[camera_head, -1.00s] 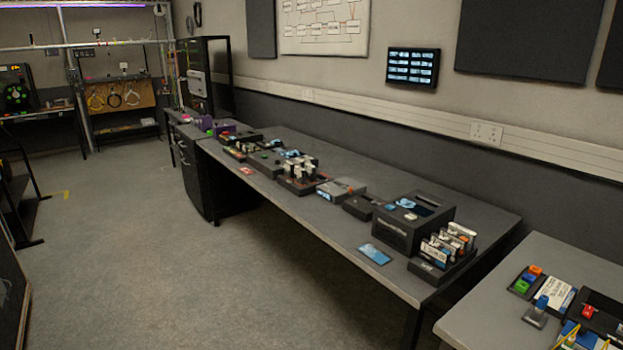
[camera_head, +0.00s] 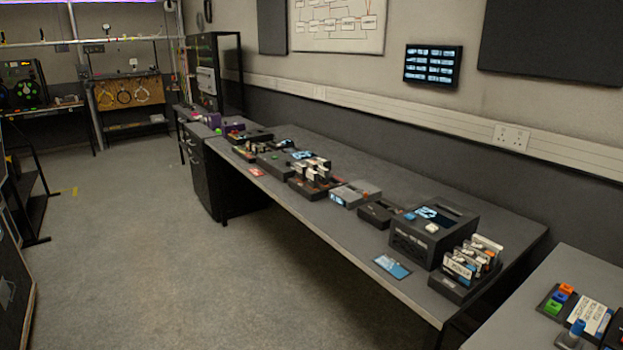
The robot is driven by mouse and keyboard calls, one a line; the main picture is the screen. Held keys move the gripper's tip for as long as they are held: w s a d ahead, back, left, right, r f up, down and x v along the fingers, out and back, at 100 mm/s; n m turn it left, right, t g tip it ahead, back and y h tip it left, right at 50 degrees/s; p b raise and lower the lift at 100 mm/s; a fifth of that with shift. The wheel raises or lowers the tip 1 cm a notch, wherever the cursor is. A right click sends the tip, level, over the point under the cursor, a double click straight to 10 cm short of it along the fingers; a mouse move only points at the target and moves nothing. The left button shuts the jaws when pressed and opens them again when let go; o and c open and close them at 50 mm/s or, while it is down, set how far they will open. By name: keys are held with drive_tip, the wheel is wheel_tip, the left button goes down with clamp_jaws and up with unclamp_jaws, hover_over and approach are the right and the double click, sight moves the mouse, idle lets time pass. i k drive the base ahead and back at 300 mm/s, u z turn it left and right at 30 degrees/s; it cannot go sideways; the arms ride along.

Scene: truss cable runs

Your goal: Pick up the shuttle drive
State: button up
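I cannot tell for sure which thing is the shuttle drive. On the long grey table, a black rack (camera_head: 462,283) holds several upright cartridge-like pieces (camera_head: 468,256) with white and orange edges. Behind it to the left stands a black box (camera_head: 424,248) with a blue screen-like patch on top and small blue and white pieces near its front edge. A second, dark reddish holder (camera_head: 318,188) with several upright pale pieces stands further up the table. My gripper is not in view.
A blue card (camera_head: 392,266) lies near the long table's (camera_head: 350,243) front edge. A grey device (camera_head: 354,193) and a black tray (camera_head: 380,212) stand mid-table. Another table (camera_head: 537,274) with coloured blocks is at lower right. The floor (camera_head: 200,270) on the left is open.

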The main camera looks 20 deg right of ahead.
sight(323, 173)
drive_tip(key=u, duration=0.6)
drive_tip(key=i, duration=0.6)
drive_tip(key=u, duration=0.55)
drive_tip(key=i, duration=2.35)
drive_tip(key=z, duration=1.15)
drive_tip(key=i, duration=0.75)
drive_tip(key=z, duration=0.5)
